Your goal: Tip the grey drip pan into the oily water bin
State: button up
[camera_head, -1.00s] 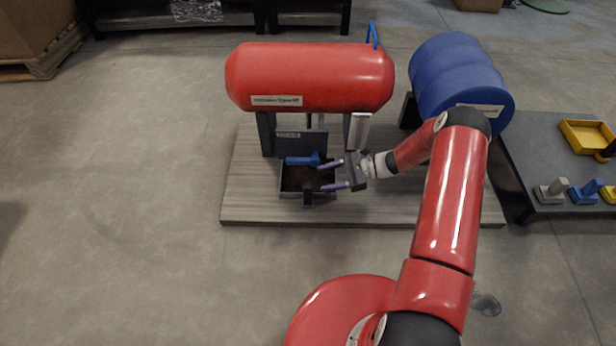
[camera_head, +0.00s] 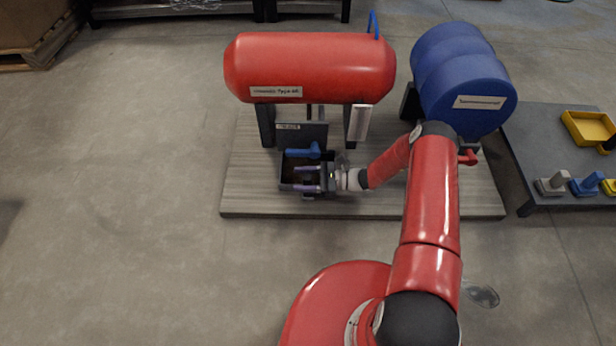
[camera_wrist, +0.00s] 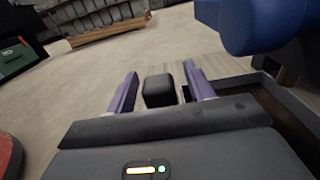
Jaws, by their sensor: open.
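A dark grey open pan (camera_head: 283,175) with a brown inside sits on the wood-grain platform under the red tank, and I take it for the drip pan. A black upright block (camera_wrist: 159,91), seemingly its handle, shows in the wrist view between my purple fingers. My gripper (camera_head: 297,178) is open over the pan's near side, its fingers pointing left. Small gaps show on both sides of the block in the wrist view. The gripper partly covers the pan. I cannot identify the oily water bin; a dark green container (camera_wrist: 17,58) shows at the wrist view's left, its label unreadable.
The red tank (camera_head: 320,68) and a blue valve handle (camera_head: 303,152) are close above and behind the pan. A blue drum (camera_head: 465,85) stands right. A dark table (camera_head: 545,145) holds a yellow tray (camera_head: 570,128) and small coloured pieces. The floor at left is clear.

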jog(key=shift+a, duration=0.15)
jog(key=shift+c, duration=0.3)
grip_shut()
jog(key=shift+r, duration=0.15)
